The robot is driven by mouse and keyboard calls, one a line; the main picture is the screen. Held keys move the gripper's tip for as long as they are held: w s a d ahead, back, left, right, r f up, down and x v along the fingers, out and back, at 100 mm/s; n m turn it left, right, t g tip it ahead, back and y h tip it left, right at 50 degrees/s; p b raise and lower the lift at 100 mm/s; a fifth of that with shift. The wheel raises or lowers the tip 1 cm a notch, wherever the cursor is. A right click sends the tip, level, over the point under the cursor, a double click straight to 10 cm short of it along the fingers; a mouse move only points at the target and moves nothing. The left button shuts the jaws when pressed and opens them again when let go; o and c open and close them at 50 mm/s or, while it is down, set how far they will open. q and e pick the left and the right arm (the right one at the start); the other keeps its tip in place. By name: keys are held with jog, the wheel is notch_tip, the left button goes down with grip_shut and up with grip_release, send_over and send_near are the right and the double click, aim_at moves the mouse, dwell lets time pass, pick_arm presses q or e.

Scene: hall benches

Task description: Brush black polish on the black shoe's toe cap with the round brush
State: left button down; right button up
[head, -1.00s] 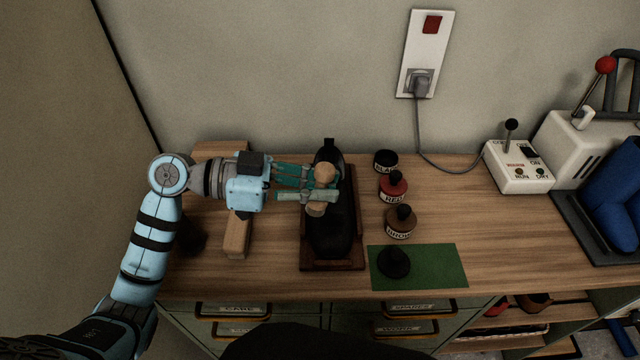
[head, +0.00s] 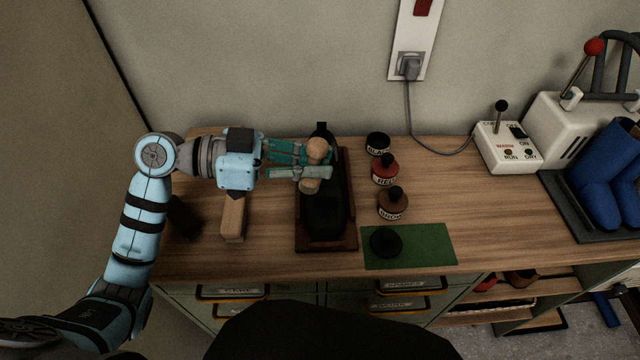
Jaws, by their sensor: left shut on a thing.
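The black shoe (head: 322,215) rests on a reddish-brown wooden stand (head: 348,215), its long side running from front to back. My left gripper (head: 318,166) is shut on the round brush (head: 317,148), whose pale wooden ends stick out on both sides of the fingers. The brush is over the shoe's middle to far part; I cannot tell whether it touches. The bristles are hidden. The black polish tin (head: 377,143) stands right of the shoe and looks open. A black lid (head: 386,243) lies on the green mat (head: 430,246). My right gripper is out of view.
A red tin (head: 385,170) and a brown tin (head: 393,203) stand in line with the black one. A wooden block-like brush (head: 233,218) lies left of the shoe. A white control box (head: 505,148) and blue boots (head: 605,180) are at the right. Bare bench lies between.

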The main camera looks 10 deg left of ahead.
pick_arm(q)
jog(key=f+b, duration=0.7)
jog(key=shift+w+a+f+b, duration=0.15)
jog(key=shift+w+f+b, duration=0.15)
jog(key=shift+w+f, duration=0.1)
jog(key=shift+w+f+b, duration=0.1)
jog(key=shift+f+b, duration=0.25)
jog(key=shift+b, duration=0.1)
dwell(0.4)
